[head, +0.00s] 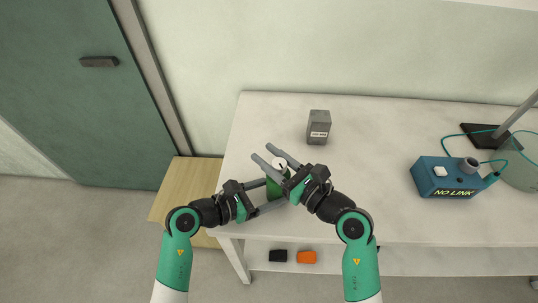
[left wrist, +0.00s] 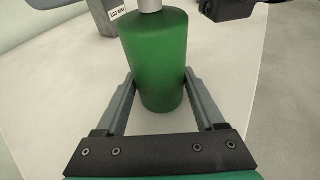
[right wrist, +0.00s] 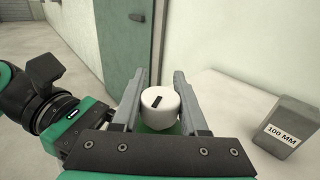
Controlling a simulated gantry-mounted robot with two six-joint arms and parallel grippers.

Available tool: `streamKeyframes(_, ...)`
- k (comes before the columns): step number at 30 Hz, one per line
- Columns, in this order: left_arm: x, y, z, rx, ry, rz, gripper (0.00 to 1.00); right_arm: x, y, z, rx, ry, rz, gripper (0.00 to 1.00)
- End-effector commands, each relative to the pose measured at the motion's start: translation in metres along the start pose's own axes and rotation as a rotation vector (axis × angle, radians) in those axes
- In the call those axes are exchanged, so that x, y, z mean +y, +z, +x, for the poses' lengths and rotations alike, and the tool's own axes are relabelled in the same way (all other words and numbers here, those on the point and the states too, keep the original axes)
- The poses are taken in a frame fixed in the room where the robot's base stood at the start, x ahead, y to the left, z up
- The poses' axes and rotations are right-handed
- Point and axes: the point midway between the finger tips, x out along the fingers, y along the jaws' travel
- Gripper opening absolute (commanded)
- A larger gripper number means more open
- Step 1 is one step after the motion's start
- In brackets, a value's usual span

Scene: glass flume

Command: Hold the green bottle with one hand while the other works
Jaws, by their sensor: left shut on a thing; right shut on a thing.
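The green bottle (head: 273,189) stands upright near the left front of the white table. Its white cap (head: 279,163) is on top, with a short dark mark on it in the right wrist view (right wrist: 160,107). My left gripper (head: 276,192) is shut on the bottle's green body, with a finger on each side, as the left wrist view shows (left wrist: 158,78). My right gripper (head: 263,151) is shut on the white cap from above, its fingers on either side of it. The two grippers are close together and hide much of the bottle in the head view.
A grey block (head: 319,127) labelled 100 MM stands behind the bottle. A blue box (head: 445,180) reading NO LINK, with a cable, sits at the right beside a stand. Black (head: 278,256) and orange (head: 306,257) items lie on the lower shelf. The middle of the table is clear.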

Motion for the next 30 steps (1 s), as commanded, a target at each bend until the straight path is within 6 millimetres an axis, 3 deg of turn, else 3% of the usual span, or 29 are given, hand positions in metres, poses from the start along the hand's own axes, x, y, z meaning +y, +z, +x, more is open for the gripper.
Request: streamKeyframes(30, -0.001, 0.0, 0.0, 0.0, -0.003, 0.002, 0.4, 0.011, -0.005, -0.002, 0.012, 0.398, 0.002, 0.0)
